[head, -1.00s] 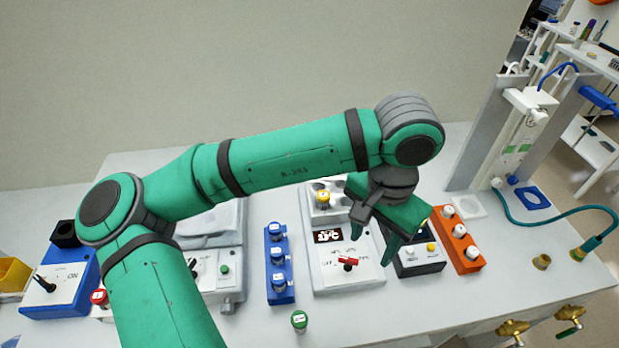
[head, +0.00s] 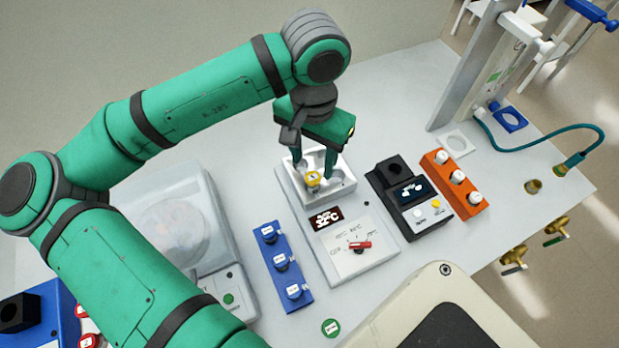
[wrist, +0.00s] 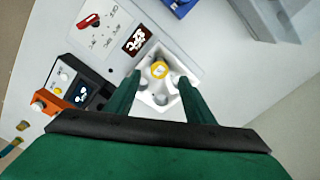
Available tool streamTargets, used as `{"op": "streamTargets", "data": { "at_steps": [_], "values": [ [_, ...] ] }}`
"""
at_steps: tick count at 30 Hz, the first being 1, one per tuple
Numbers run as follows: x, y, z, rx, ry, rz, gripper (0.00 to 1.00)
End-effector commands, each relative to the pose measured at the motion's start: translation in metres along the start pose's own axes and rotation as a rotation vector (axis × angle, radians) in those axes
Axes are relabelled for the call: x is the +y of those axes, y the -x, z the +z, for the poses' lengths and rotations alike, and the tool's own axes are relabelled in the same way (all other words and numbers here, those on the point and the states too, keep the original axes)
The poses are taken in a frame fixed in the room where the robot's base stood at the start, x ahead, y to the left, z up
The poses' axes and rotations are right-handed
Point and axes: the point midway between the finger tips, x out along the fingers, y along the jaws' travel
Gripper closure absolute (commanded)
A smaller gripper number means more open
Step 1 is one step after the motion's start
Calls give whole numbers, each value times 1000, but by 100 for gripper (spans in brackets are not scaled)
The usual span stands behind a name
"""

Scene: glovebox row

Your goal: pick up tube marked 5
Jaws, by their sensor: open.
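A yellow-capped tube (head: 313,182) with a pale label on top stands in the white well block of the heater unit (head: 372,232). Its mark is too small to read surely. It also shows in the wrist view (wrist: 159,69). My gripper (head: 313,166) is open, pointing down over the well block, its fingers on either side of and just above the yellow cap. In the wrist view the cap lies between the fingertips, slightly beyond them. The jaws hold nothing. Other labelled tubes stand in a blue rack (head: 287,269); their marks are not legible.
An orange rack (head: 436,166) with white-capped tubes and a black block unit (head: 385,181) stand to the right. A green-capped item (head: 330,327) is near the front. A clear-lidded device (head: 170,215) stands left. Gas taps (head: 514,257) edge the bench.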

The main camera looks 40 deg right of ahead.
Motion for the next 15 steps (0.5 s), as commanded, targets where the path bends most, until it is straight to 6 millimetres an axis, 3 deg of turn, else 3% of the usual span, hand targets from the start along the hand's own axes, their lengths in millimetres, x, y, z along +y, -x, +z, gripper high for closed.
{"op": "streamTargets", "data": {
  "at_steps": [11,15],
  "values": [
    [0,-33,0,-1,0,0,51],
    [1,-53,1,-2,-1,1,51]
  ]
}}
